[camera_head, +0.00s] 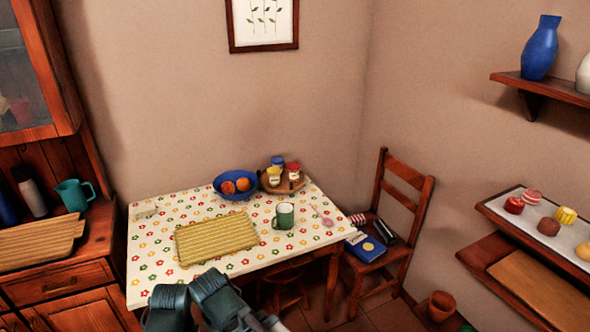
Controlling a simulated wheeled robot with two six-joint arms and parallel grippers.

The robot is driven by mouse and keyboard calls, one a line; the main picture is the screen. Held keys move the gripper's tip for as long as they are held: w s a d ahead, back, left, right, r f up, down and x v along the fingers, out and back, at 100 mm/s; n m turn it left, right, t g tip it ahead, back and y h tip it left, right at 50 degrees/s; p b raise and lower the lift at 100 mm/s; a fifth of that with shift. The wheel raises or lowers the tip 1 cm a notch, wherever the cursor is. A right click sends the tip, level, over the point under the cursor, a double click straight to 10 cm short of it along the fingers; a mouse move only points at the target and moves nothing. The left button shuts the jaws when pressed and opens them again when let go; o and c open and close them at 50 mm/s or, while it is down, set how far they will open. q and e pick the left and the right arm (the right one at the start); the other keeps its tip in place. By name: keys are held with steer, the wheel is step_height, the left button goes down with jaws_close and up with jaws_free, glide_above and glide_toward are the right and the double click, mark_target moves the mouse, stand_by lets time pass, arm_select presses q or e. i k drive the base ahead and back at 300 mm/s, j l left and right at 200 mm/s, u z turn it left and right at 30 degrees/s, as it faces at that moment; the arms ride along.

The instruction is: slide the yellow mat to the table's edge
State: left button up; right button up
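The yellow mat (216,239) is striped and lies flat on the table (150,270), which has a white cloth with small coloured flowers. The mat is left of the table's middle, with a strip of bare cloth between its near side and the table's front edge. Nothing stands on the mat. Dark teal parts of my own arm show at the bottom, in front of the table's front edge and below the mat.
A blue bowl of fruit (236,185) and a round wooden tray with jars (283,184) stand behind. A pink spoon (322,214) lies at the right. A chair (390,220) holding books stands right of the table.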

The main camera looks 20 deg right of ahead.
mark_target(214, 238)
steer(key=i+l, duration=0.1)
steer(key=l, duration=0.35)
steer(key=i+l, duration=0.15)
steer(key=l, duration=0.25)
steer(key=i+l, duration=0.1)
steer(key=l, duration=0.35)
steer(key=i+l, duration=0.15)
steer(key=l, duration=0.3)
steer(key=i+l, duration=0.1)
steer(key=l, duration=0.3)
steer(key=i+l, duration=0.1)
steer(key=l, duration=0.35)
